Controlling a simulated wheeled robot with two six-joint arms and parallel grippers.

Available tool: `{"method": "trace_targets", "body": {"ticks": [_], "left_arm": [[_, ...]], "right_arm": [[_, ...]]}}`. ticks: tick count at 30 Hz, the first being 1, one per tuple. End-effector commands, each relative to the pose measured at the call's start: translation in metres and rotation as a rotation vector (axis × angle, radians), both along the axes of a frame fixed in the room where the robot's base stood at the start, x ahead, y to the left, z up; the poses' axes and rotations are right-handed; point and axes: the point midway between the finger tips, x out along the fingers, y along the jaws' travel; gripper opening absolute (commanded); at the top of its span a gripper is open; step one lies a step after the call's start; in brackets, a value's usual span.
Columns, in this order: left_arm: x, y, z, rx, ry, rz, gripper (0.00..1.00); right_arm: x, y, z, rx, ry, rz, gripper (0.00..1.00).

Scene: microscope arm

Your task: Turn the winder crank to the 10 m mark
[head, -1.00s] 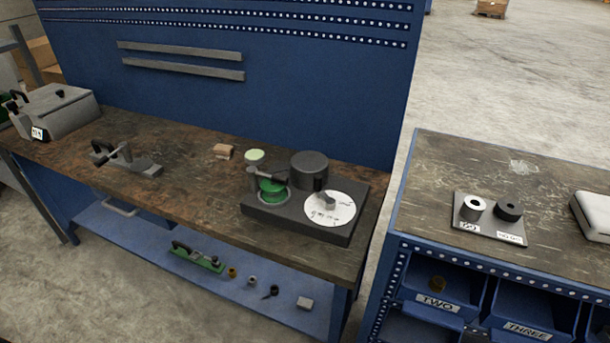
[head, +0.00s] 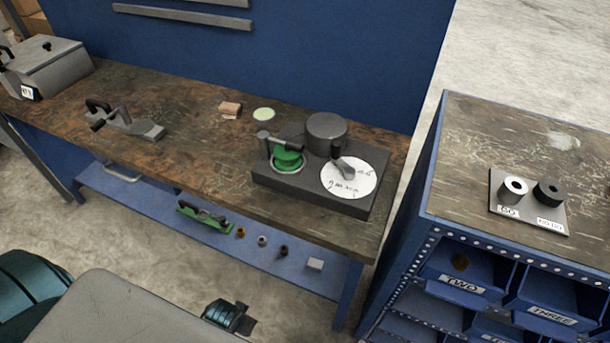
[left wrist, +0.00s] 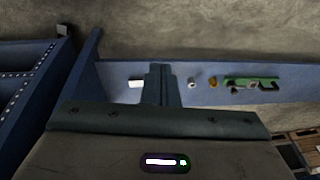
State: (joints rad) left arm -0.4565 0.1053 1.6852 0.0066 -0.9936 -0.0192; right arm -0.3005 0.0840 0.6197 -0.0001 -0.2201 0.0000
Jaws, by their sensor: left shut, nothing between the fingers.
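The winder is a dark box (head: 322,199) on the wooden workbench (head: 200,165). It carries a green spool (head: 288,160), a dark round drum (head: 327,133) and a white dial (head: 350,184) with dark marks too small to read. A grey arm or pointer (head: 342,166) lies over the dial. A grey bar (head: 283,142) on a post reaches over the spool; I cannot tell which part is the crank. My left gripper (head: 230,316) is low in front of the bench, well away from the winder. Its fingers (left wrist: 160,84) are shut and empty in the left wrist view. My right gripper is out of view.
A blue lower shelf (head: 150,205) holds a green clamp (head: 205,216) and several small parts. A grey clamp (head: 125,121), a wooden block (head: 230,110) and a pale disc (head: 263,114) are on the bench. A blue cabinet (head: 425,235) stands right, across a floor gap.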

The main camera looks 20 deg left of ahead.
Motion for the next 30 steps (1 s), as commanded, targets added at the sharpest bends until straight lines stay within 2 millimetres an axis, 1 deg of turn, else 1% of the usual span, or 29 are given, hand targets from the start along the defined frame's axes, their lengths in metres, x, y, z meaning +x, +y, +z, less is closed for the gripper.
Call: {"method": "trace_targets", "body": {"ticks": [1, 2, 3, 5, 6, 8, 9, 12, 17, 21, 25, 27, 30], "left_arm": [[0.011, -0.003, 0.032, 0.000, -0.025, -0.018, 0.00], [0.017, -0.005, 0.048, 0.000, -0.037, -0.033, 0.00], [0.023, -0.007, 0.071, 0.000, -0.054, -0.057, 0.00], [0.034, -0.010, 0.105, 0.004, -0.087, -0.110, 0.00], [0.042, -0.013, 0.128, 0.006, -0.115, -0.157, 0.00], [0.057, -0.019, 0.164, 0.017, -0.172, -0.259, 0.00], [0.069, -0.023, 0.187, 0.030, -0.219, -0.348, 0.00], [0.095, -0.032, 0.226, 0.073, -0.326, -0.553, 0.00], [0.140, -0.044, 0.275, 0.198, -0.519, -0.880, 0.00], [0.182, -0.051, 0.316, 0.380, -0.707, -1.153, 0.00], [0.216, -0.053, 0.350, 0.580, -0.856, -1.340, 0.00], [0.229, -0.053, 0.365, 0.678, -0.916, -1.405, 0.00], [0.242, -0.052, 0.380, 0.788, -0.969, -1.465, 0.00]], "right_arm": [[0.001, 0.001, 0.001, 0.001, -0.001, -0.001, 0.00], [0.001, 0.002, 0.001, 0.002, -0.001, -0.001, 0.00], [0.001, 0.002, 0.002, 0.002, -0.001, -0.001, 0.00], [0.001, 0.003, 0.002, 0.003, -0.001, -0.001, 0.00], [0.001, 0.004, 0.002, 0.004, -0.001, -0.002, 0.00], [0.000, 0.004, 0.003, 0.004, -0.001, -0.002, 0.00], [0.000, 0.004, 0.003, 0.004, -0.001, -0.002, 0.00], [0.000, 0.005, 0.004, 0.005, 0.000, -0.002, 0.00], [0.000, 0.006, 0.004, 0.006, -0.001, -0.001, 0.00], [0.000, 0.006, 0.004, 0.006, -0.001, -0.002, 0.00], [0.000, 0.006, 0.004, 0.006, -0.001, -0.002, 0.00], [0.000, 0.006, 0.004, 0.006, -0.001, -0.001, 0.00], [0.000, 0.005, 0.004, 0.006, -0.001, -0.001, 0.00]]}}
